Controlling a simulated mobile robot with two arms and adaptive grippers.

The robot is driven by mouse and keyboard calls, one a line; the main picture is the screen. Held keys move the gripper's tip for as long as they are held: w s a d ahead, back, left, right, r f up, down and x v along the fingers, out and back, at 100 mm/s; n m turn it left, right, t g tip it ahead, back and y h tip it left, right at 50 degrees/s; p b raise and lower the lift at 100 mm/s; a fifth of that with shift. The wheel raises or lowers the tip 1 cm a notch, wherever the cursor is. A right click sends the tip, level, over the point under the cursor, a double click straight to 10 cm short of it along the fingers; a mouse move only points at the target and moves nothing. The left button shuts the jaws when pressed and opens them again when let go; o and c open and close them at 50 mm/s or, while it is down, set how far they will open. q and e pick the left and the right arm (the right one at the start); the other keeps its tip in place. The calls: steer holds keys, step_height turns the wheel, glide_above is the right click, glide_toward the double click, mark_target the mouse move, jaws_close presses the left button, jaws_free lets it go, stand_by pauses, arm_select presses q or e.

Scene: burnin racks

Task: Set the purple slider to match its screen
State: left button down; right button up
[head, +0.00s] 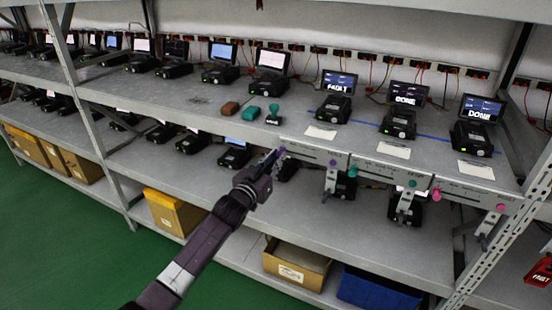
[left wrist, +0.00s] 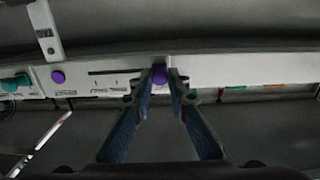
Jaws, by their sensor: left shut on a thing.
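The purple slider knob (head: 281,150) is at the left end of the leftmost label strip (head: 305,154) on the shelf edge. My left gripper (head: 273,157) is shut on it. In the left wrist view, the knob (left wrist: 160,75) sits between the two fingertips, beside a dark slot (left wrist: 115,72). A separate round purple button (left wrist: 58,77) sits at the other end of that strip. The screen (head: 338,82) above this strip reads FAULT. My right gripper is not in view.
Neighbouring strips carry a teal knob (head: 352,171) and a pink knob (head: 500,207). Metal brackets (head: 331,178) hang below the strips. A brown block (head: 230,108) and teal objects (head: 251,113) lie on the shelf.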

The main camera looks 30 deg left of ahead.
arm_select(q)
glide_toward(316, 158)
steer(key=w, duration=0.4)
steer(key=shift+w, duration=0.35)
steer(key=shift+a, duration=0.1)
steer(key=c, duration=1.8)
jaws_free()
steer(key=shift+d, duration=0.2)
steer(key=shift+c, duration=0.2)
steer(key=shift+a, duration=0.1)
steer(key=s, duration=1.2)
